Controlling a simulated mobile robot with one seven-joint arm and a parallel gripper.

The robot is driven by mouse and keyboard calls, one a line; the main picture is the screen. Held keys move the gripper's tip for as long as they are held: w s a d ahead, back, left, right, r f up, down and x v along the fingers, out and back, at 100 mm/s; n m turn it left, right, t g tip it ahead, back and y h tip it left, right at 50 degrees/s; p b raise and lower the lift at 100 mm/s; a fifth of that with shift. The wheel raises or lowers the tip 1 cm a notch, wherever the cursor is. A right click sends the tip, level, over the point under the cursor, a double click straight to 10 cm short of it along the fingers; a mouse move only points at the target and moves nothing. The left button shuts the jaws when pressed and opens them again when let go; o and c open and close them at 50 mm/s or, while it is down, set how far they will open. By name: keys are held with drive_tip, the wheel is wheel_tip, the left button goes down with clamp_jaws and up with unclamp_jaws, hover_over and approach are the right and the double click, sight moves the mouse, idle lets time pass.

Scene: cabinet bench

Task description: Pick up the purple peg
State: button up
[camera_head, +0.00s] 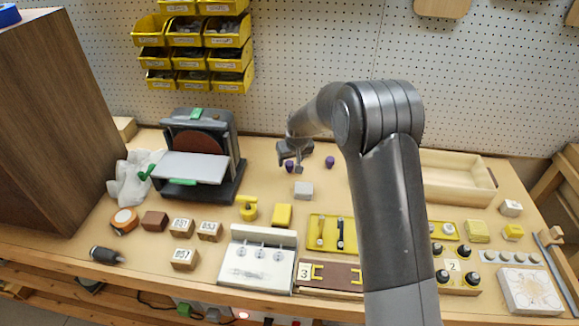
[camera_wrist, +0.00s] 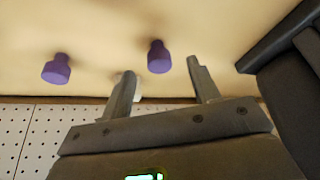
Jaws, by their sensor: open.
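Two purple pegs stand on the bench near the pegboard. One purple peg (camera_head: 289,168) is at my gripper (camera_head: 291,162); the other purple peg (camera_head: 330,161) stands apart to the right. In the wrist view, the nearer purple peg (camera_wrist: 158,58) appears between the fingertips of my gripper (camera_wrist: 160,70), slightly beyond them. The fingers are open and show no contact with it. The other purple peg (camera_wrist: 57,69) is left of the fingers in that view. Which peg is meant, I cannot tell.
A disc sander (camera_head: 200,160) stands to the left, and a wooden tray (camera_head: 455,178) to the right. The pegboard (camera_head: 310,60) rises close behind. My arm hides part of the bench's middle.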

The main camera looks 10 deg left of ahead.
sight(290, 163)
drive_tip(key=x, duration=0.5)
drive_tip(key=shift+w+r, duration=0.15)
drive_tip(key=shift+w, duration=0.1)
drive_tip(key=c, duration=1.1)
